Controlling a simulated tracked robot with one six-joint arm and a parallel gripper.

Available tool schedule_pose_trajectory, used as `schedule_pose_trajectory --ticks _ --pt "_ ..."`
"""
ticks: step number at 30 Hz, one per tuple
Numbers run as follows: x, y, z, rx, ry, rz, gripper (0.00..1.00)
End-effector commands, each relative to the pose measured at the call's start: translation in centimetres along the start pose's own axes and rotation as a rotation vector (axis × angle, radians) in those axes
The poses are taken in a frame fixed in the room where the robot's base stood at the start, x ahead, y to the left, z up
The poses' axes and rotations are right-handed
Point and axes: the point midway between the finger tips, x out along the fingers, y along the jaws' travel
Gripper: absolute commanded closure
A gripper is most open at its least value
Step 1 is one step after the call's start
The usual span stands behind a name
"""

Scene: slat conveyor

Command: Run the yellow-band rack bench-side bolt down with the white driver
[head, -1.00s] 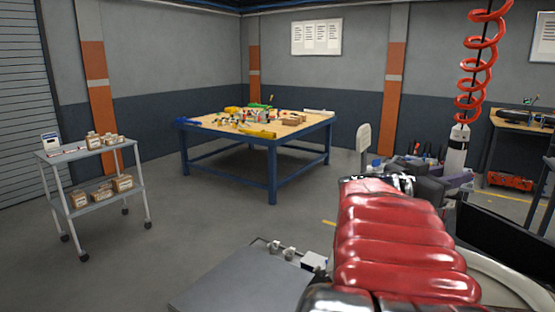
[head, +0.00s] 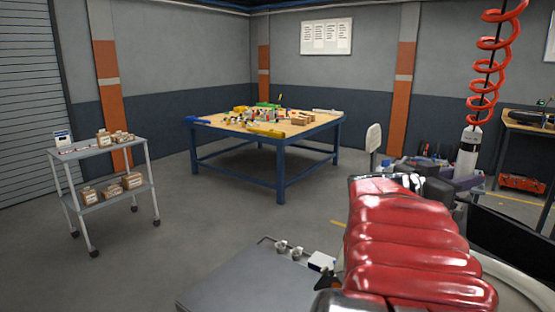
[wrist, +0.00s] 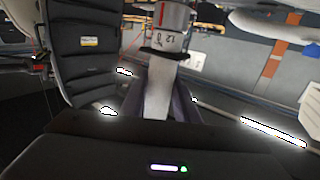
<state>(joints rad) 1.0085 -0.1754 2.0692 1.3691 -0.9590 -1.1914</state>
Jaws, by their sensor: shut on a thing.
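The white driver (head: 467,153) hangs upright below a red coiled cord at the right of the head view. My gripper (head: 455,182) is at its lower part, partly hidden behind my red-sleeved arm. In the wrist view the driver (wrist: 165,28) shows as a white body with a red mark and a dark-marked collar. Its pale lower part lies between the two dark fingers of my gripper (wrist: 161,95), which is shut on it. The driver's tip is hidden. I cannot make out the yellow-band rack or its bench-side bolt in either view.
A blue-framed table (head: 281,160) with many small coloured parts stands at the back. A grey cart (head: 92,151) with brown boxes is at the left. A black ribbed panel with a yellow label (wrist: 95,42) is left of my gripper. Open floor lies between cart and table.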

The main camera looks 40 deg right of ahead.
Motion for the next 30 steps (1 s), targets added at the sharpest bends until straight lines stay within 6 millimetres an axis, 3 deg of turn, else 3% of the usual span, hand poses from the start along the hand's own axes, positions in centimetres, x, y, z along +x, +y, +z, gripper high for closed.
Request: schedule_pose_trajectory --ticks 30 --pt "-0.01 -0.09 1.05 -0.002 0.000 -0.002 1.00"
